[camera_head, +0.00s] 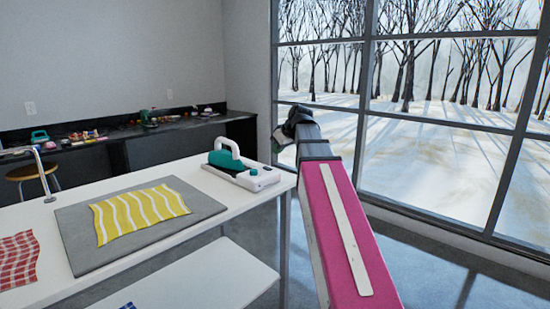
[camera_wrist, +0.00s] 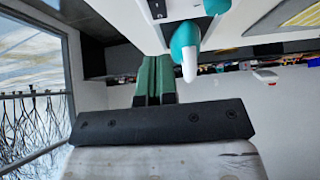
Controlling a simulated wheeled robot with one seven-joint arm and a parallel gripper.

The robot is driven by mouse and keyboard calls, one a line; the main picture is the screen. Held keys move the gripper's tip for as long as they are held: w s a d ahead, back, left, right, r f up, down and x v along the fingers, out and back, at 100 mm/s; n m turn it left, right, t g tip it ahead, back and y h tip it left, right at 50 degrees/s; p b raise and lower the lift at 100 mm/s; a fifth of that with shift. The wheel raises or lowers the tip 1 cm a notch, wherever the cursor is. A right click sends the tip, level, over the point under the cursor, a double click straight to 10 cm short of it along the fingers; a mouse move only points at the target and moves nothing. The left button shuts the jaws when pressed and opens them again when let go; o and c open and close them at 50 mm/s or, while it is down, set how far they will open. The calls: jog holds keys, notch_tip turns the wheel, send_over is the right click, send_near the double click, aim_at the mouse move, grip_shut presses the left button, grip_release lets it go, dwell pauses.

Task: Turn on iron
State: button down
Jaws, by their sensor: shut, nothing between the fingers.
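In the wrist view, the iron (camera_wrist: 186,42) shows teal with a white tip, upside down, beyond my fingers. Part of its base with small dark marks or switches (camera_wrist: 157,9) shows at the top edge there. My gripper (camera_head: 276,146) is in the air to the right of the iron and apart from it. In the wrist view, its green fingers (camera_wrist: 154,60) are together with nothing between them.
A yellow striped cloth (camera_head: 140,212) lies on a grey mat (camera_head: 78,240) on the table. A red checked cloth (camera_head: 17,260) lies at the left. A dark counter with small items (camera_head: 190,122) runs along the back wall. A large window (camera_head: 430,150) stands at the right.

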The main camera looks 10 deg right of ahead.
jog(key=s+d+r, duration=0.3)
jog(key=s+r, duration=0.1)
jog(key=shift+s+d+r, duration=0.15)
jog(key=shift+s+r, duration=0.05)
jog(key=shift+s, duration=0.1)
